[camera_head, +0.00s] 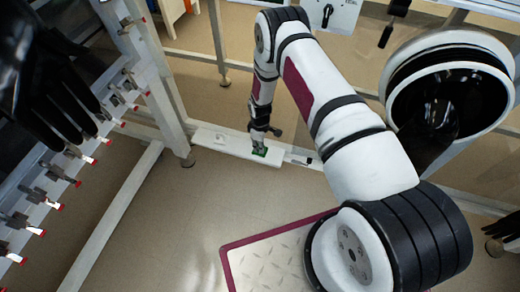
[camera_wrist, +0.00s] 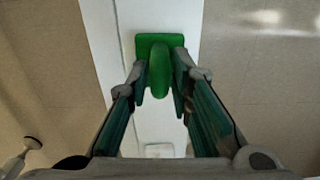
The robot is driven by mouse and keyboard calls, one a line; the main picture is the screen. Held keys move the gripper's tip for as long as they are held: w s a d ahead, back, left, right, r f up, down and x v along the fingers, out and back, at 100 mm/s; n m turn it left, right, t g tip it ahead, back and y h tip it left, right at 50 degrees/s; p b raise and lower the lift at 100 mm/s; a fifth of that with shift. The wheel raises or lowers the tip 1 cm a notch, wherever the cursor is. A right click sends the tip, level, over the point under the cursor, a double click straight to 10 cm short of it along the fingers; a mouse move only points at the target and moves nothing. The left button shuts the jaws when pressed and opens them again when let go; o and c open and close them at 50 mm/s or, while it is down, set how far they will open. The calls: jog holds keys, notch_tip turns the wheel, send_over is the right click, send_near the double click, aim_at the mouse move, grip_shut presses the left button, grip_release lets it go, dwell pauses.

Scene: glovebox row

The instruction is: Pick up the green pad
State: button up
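The green pad (camera_wrist: 175,40) is a flat green plate with a rounded upright grip on it. It lies on a white beam low near the floor. In the head view the pad (camera_head: 260,151) shows as a small green patch under my gripper (camera_head: 258,141). In the wrist view my gripper (camera_wrist: 161,82) has one finger on each side of the pad's grip, both close against it with no clear gap. The fingers look shut on the grip. The pad appears to rest on the beam.
The white beam (camera_head: 213,141) runs across between frame posts. A rack with red-tipped fittings (camera_head: 92,162) and a black glove (camera_head: 50,80) are at left. A round glove port (camera_head: 450,100) is at right. Open floor (camera_head: 150,235) lies in front.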

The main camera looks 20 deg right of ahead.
grip_shut()
jog(key=shift+r, duration=0.5)
notch_tip(320, 180, up, 3)
jog(key=shift+r+p, duration=0.1)
jog(key=shift+p, duration=0.95)
jog(key=s+p, duration=0.4)
jog(key=s, duration=1.2)
jog(key=shift+a+r, duration=0.4)
